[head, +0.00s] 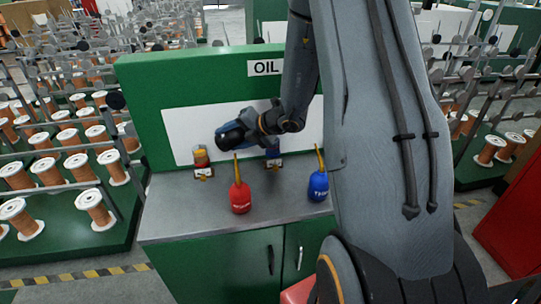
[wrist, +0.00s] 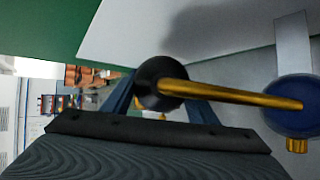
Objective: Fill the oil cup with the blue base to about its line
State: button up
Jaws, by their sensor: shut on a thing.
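My gripper (head: 262,125) is shut on a black oil can (head: 230,134), held tilted above the bench in front of the white panel. In the wrist view the black oil can (wrist: 158,82) has a long gold spout reaching right. The spout's tip overlaps a round dark-blue thing, apparently the oil cup with the blue base (wrist: 304,106), with a gold fitting below it. In the head view the blue-base oil cup (head: 273,152) stands behind my wrist, mostly hidden. Its line and oil level cannot be made out, nor whether oil flows.
Another oil cup (head: 201,158) with amber content stands to the left. A red oil can (head: 240,196) and a blue oil can (head: 318,184) stand upright on the grey bench (head: 175,215). A green board with an OIL sign (head: 265,68) rises behind. The bench's front left is clear.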

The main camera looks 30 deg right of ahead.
aim_at(237, 129)
jog(key=shift+r+t+y, duration=0.3)
jog(key=shift+r, duration=0.35)
dwell(0.8)
jog(key=shift+r+m+t+y, duration=0.3)
jog(key=shift+y, duration=0.1)
jog(key=shift+r, duration=0.35)
dwell(0.7)
jog(key=shift+s+r+y, duration=0.1)
jog(key=shift+r+y, duration=0.1)
jog(key=shift+y, duration=0.1)
jog(key=shift+d+r+t, duration=0.1)
jog(key=shift+r+t, duration=0.1)
jog(key=shift+t, duration=0.2)
dwell(0.6)
jog(key=shift+r+y, duration=0.25)
jog(key=shift+y, duration=0.15)
jog(key=shift+d+r+m, duration=0.1)
jog(key=shift+r+m, duration=0.05)
jog(key=shift+m, duration=0.15)
dwell(0.5)
